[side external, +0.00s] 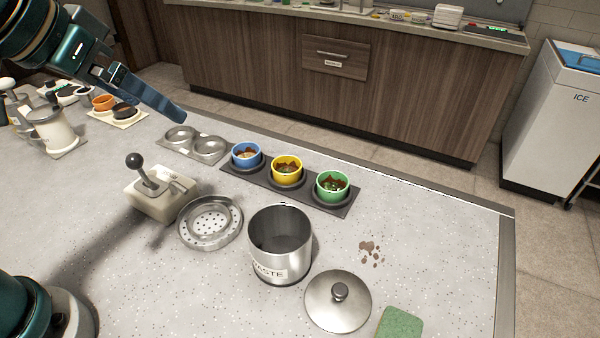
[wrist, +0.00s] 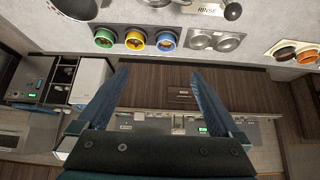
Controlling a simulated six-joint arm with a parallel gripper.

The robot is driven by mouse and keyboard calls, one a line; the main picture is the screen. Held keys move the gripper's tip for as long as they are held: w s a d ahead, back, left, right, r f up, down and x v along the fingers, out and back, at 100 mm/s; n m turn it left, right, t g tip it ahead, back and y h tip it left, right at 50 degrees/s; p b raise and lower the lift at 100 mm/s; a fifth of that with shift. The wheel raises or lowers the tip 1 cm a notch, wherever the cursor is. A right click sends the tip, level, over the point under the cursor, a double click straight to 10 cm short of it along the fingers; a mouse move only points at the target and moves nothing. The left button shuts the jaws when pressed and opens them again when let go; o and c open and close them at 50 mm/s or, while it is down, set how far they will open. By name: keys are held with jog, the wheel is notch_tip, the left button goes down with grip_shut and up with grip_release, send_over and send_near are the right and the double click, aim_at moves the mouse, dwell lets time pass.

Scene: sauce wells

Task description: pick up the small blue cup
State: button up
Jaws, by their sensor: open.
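The small blue cup (side external: 247,155) stands upright in the left well of a dark three-well tray (side external: 226,170), with brown and pale contents inside. It also shows in the wrist view (wrist: 166,41), at the right end of the row of cups. A yellow cup (side external: 287,170) and a green cup (side external: 332,186) stand in the other wells. My gripper (side external: 180,112) is above the counter, up and left of the blue cup in the side view. In the wrist view my gripper (wrist: 158,76) has its two blue fingers wide apart with nothing between them.
A steel holder with two empty wells (side external: 195,144) sits left of the tray. A lever device (side external: 160,195), a perforated steel dish (side external: 210,222), an open waste bin (side external: 279,252), its lid (side external: 338,303) and a green sponge (side external: 400,323) stand nearer. Brown crumbs (side external: 371,253) lie right of the bin.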

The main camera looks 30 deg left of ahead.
jog(key=w+f, duration=0.1)
jog(key=w, duration=0.8)
jog(key=g, duration=0.3)
send_near(244, 146)
jog(key=shift+s+d+f, duration=0.2)
jog(key=shift+d+f, duration=0.8)
jog(key=shift+f, duration=0.55)
jog(key=shift+x, duration=2.3)
jog(key=shift+r, duration=0.1)
jog(key=c, duration=1.3)
